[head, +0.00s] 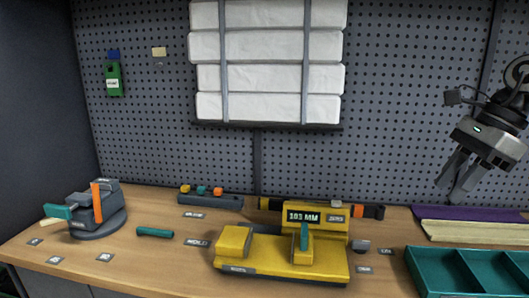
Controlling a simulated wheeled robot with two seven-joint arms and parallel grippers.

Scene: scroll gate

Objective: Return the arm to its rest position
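My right gripper (450,191) hangs in the air at the right side of the head view, in front of the pegboard and above the right part of the bench. Its two dark fingers point down and to the left, with a gap between them. I see nothing held between them. My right arm comes in from the right edge. My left gripper is not in view.
White bundles (265,78) are strapped on the pegboard.

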